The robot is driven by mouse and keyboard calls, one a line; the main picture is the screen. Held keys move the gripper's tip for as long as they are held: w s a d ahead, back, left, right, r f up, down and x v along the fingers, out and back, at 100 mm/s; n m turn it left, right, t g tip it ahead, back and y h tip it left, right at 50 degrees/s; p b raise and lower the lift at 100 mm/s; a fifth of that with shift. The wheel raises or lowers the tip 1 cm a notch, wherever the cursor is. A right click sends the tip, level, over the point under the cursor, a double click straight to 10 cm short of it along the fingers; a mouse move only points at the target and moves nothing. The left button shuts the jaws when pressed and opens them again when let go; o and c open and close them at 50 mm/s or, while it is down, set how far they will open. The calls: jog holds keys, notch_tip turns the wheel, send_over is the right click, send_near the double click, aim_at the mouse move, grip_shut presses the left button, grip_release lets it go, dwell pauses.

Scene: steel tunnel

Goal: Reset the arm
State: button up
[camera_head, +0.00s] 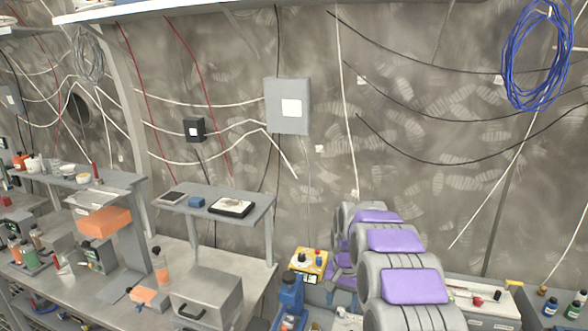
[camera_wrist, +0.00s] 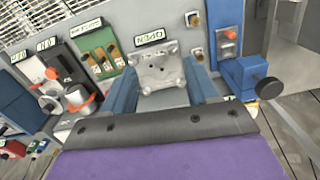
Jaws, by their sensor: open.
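My arm (camera_head: 412,287), with grey rounded links and purple panels, fills the lower right middle of the head view. My gripper (camera_wrist: 161,78) shows in the wrist view as two blue fingers spread apart beyond a dark bar and a purple housing. It is open, and nothing is visibly held. A grey metal plate (camera_wrist: 158,66) appears between and beyond the fingers, under an OPEN label (camera_wrist: 149,38). I cannot tell how far the plate is from the fingers. The fingertips are not discernible in the head view.
A cluttered workbench (camera_head: 255,270) with a raised shelf (camera_head: 250,212) lies left of my arm. A yellow control box (camera_head: 308,263) and blue device (camera_head: 289,300) are close beside it. A blue device with a black knob (camera_wrist: 252,78) stands right of the fingers.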

jog(key=s+r+n+b, duration=0.1)
jog(key=s+r, duration=0.3)
jog(key=s, duration=0.7)
jog(key=s+r+n+b, duration=0.1)
jog(key=s+r+n, duration=0.15)
jog(key=s, duration=0.85)
jog(key=s+f+n+g+b, duration=0.1)
jog(key=s+f, duration=0.2)
jog(key=s, duration=2)
jog(key=shift+d+f+b, duration=0.15)
jog(key=shift+d+b, duration=0.25)
